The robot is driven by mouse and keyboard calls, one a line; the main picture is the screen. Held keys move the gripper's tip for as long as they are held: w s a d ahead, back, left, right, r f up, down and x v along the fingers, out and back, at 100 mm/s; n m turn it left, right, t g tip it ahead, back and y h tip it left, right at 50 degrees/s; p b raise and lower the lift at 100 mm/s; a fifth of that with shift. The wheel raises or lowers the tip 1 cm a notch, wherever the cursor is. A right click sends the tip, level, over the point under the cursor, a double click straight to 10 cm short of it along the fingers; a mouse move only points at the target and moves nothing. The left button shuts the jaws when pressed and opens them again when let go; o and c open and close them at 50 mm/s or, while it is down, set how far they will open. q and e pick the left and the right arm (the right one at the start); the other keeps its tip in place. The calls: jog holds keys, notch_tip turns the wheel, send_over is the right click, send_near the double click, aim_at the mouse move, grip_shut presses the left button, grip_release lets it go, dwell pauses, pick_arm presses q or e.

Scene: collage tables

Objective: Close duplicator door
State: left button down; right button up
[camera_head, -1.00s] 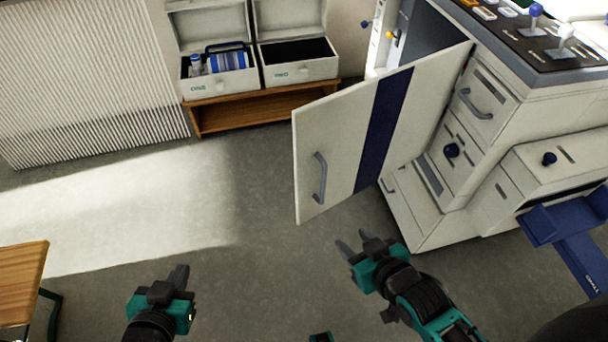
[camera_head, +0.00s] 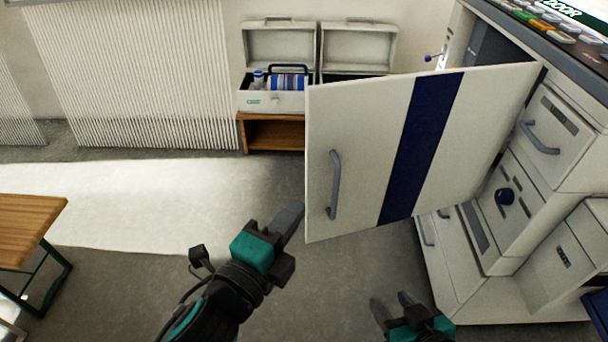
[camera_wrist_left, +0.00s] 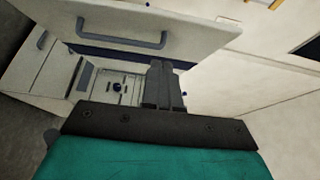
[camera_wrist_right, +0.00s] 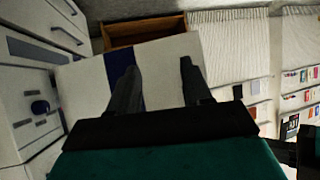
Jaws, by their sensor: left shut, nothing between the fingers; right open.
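The duplicator door (camera_head: 365,150) is a white panel with a dark blue vertical stripe and a grey handle (camera_head: 335,185) near its free edge. It stands swung open from the duplicator cabinet (camera_head: 555,165). My left gripper (camera_head: 292,215) is shut and empty, close to the door's lower free edge in the head view; I cannot tell if it touches. The left wrist view shows the handle (camera_wrist_left: 122,33) beyond its fingers. My right gripper (camera_head: 392,305) is open and empty, in front of and below the door. The door also shows beyond its fingers in the right wrist view (camera_wrist_right: 165,60).
Two open white boxes stand on a wooden shelf (camera_head: 275,133) behind the door. A wooden table (camera_head: 25,225) stands at the left. Drawers with handles and a dark knob (camera_head: 504,197) front the cabinet. The floor at the left middle is clear.

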aim_at(314, 160)
pick_arm(q)
jog(key=x, duration=0.3)
jog(key=a+b+x, duration=0.1)
jog(key=x, duration=0.1)
jog(key=w+a+x, duration=0.1)
jog(key=x, duration=0.2)
jog(key=shift+w+d+f+b, duration=0.1)
jog(key=shift+w+d+b, duration=0.1)
jog(key=shift+w+b, duration=0.1)
jog(key=shift+w+a, duration=0.15)
jog(key=shift+w, duration=0.35)
